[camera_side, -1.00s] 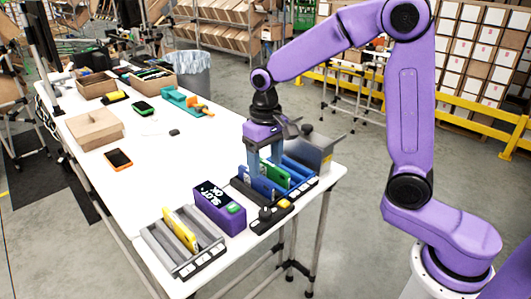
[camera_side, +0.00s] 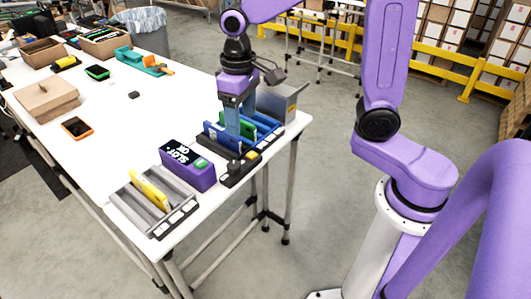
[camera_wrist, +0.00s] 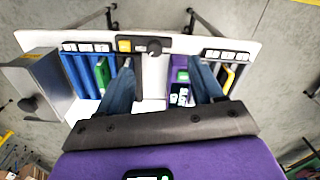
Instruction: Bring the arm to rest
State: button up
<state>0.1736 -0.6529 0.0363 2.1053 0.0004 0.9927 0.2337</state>
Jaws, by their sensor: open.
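In the wrist view, bare table and part of a purple box (camera_wrist: 180,75) with a small screen show between the fingers. Whether the fingertips touch anything cannot be told.
The purple box (camera_side: 203,178) reads "SLOT OK". A grey rack (camera_side: 172,218) holds a tilted yellow carton (camera_side: 150,190). A grey metal bin (camera_side: 280,104) stands behind the gripper. An orange-edged device (camera_side: 77,128) and cardboard box (camera_side: 47,99) lie left.

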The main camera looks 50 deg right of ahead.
jog(key=s+d+f+n, duration=0.1)
jog(key=s+n, duration=0.4)
jog(key=s, duration=0.6)
jog(key=s+d+n, duration=0.4)
jog(key=s, duration=0.6)
jog(key=shift+s+d+f+n, duration=0.15)
jog(key=shift+s+f+n, duration=0.2)
jog(key=shift+f+n, duration=0.05)
dwell(0.4)
